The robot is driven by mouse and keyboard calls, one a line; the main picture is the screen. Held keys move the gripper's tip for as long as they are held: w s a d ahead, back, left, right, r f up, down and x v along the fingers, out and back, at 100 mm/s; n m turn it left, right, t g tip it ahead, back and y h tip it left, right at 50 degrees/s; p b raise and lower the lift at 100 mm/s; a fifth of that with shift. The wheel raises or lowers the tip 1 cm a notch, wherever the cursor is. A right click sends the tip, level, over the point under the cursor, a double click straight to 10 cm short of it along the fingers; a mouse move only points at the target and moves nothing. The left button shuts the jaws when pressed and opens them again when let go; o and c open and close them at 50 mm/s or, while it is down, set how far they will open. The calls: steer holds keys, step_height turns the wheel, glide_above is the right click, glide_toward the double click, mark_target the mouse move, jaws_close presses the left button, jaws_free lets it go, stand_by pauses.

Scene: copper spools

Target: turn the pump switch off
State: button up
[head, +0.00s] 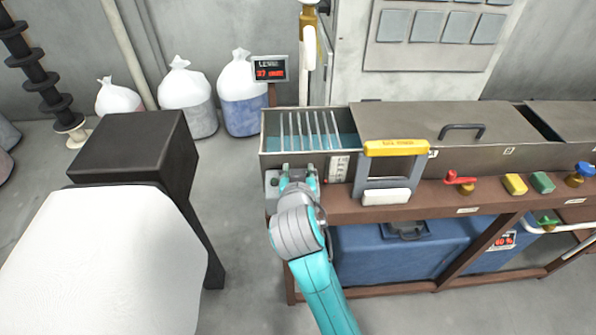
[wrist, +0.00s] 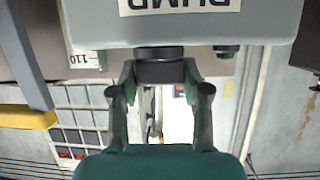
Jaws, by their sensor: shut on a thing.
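The pump switch box is a grey box (wrist: 185,28) with an upside-down "PUMP" label in the wrist view. A dark round knob (wrist: 159,66) sticks out from its face. My gripper (wrist: 160,72) has one finger on each side of the knob and is shut on it. The knob's setting cannot be read.
The open tank (head: 266,146) holds several upright plates in liquid. A yellow-topped frame (head: 395,148) stands close to the right of my gripper. A red valve handle (head: 460,178) is farther right. A black pedestal (head: 130,145) is at left, with bare floor between.

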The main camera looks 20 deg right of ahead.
steer(key=shift+n+y, duration=0.5)
steer(key=o, duration=1.2)
steer(key=shift+c, duration=0.2)
steer(key=shift+s, duration=0.1)
steer(key=v, duration=0.7)
steer(key=shift+s, duration=0.2)
